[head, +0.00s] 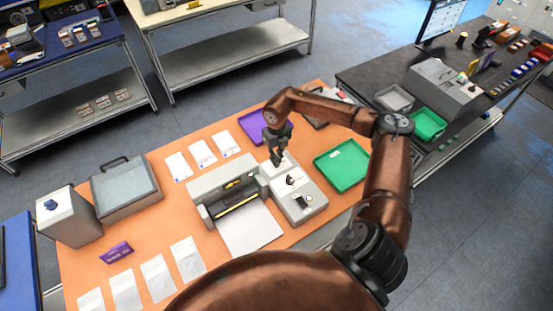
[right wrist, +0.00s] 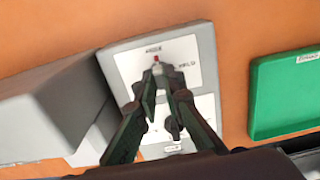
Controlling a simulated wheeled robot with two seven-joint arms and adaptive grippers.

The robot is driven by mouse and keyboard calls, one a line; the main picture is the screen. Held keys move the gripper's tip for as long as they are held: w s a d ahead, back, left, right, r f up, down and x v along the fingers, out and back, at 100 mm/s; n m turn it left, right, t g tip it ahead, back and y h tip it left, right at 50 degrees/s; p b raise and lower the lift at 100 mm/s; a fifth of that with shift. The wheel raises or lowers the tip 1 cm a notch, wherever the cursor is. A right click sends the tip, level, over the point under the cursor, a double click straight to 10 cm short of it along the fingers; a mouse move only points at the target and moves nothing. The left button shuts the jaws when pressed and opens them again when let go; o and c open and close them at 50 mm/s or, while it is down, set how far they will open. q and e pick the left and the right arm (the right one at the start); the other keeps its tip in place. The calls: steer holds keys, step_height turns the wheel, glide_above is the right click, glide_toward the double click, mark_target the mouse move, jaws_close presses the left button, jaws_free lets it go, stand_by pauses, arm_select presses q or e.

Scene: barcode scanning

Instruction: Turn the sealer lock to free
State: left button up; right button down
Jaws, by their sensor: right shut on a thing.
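The sealer (head: 222,187) is a grey machine with a dark slot, on the orange table. Its control panel (head: 306,207) is a grey box with white plates on its right side. My right gripper (head: 276,160) points down at the panel's far end. In the right wrist view its fingers (right wrist: 162,78) are shut on the lock knob (right wrist: 156,58), which they mostly hide; a small red mark shows just past the tips. Small labels sit above and right of the knob; the right one seems to read HOLD. The knob's exact angle is unclear. My left gripper is out of view.
A green tray (head: 342,181) lies right of the panel and a purple tray (head: 247,127) behind the sealer. White pouches (head: 202,152) lie on the table. A grey box (head: 125,187) stands at the left. A dark side table (head: 381,76) is at the right.

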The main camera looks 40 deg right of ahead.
stand_by(0.3)
steer(key=c, duration=2)
jaws_free()
steer(key=shift+c, duration=0.2)
step_height(320, 180, up, 12)
steer(key=shift+r, duration=0.1)
